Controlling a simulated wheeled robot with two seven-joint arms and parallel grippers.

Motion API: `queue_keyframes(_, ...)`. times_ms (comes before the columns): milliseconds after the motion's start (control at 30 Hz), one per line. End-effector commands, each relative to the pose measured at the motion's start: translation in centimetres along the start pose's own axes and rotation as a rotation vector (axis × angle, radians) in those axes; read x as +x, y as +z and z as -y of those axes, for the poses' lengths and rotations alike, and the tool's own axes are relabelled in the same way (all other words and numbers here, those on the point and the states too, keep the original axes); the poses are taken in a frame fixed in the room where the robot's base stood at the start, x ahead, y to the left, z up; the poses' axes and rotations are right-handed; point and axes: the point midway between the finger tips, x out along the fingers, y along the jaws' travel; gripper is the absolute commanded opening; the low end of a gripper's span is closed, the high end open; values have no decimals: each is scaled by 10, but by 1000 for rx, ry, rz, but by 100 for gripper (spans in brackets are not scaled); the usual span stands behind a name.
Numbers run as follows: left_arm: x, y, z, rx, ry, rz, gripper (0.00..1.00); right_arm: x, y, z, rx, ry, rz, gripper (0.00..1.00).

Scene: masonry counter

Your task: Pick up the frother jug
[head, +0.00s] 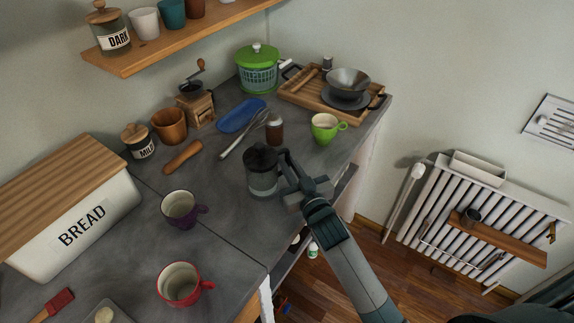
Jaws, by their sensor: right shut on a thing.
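The frother jug (261,178) is a dark-lidded, greyish see-through cylinder with a dark handle on its right side. It is upright at the middle of the grey counter, near the right edge. I cannot tell whether its base touches the counter. My right gripper (290,172) is shut on the jug's handle side, with the arm coming in from the lower right. The fingertips are partly hidden against the handle. My left gripper is not in view.
A purple mug (183,209) and a red mug (181,284) stand to the lower left. A bread bin (80,228) fills the left. The counter between jug and red mug is clear.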

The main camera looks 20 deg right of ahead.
Motion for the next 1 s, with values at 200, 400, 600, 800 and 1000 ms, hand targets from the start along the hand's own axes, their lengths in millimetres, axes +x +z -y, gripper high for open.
queue_keyframes(200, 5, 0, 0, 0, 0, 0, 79, 0, -16, 0, 0, -1, -4, 0)
queue_keyframes(400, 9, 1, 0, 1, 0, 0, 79, -3, -30, -6, 0, 0, -3, 0)
queue_keyframes(600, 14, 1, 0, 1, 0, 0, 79, -10, -41, -24, -2, 0, -3, 0)
queue_keyframes(800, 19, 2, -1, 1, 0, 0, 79, -18, -53, -42, -1, -1, -4, 0)
queue_keyframes(1000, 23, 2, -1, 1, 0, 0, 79, -25, -64, -60, -1, 0, -3, 0)
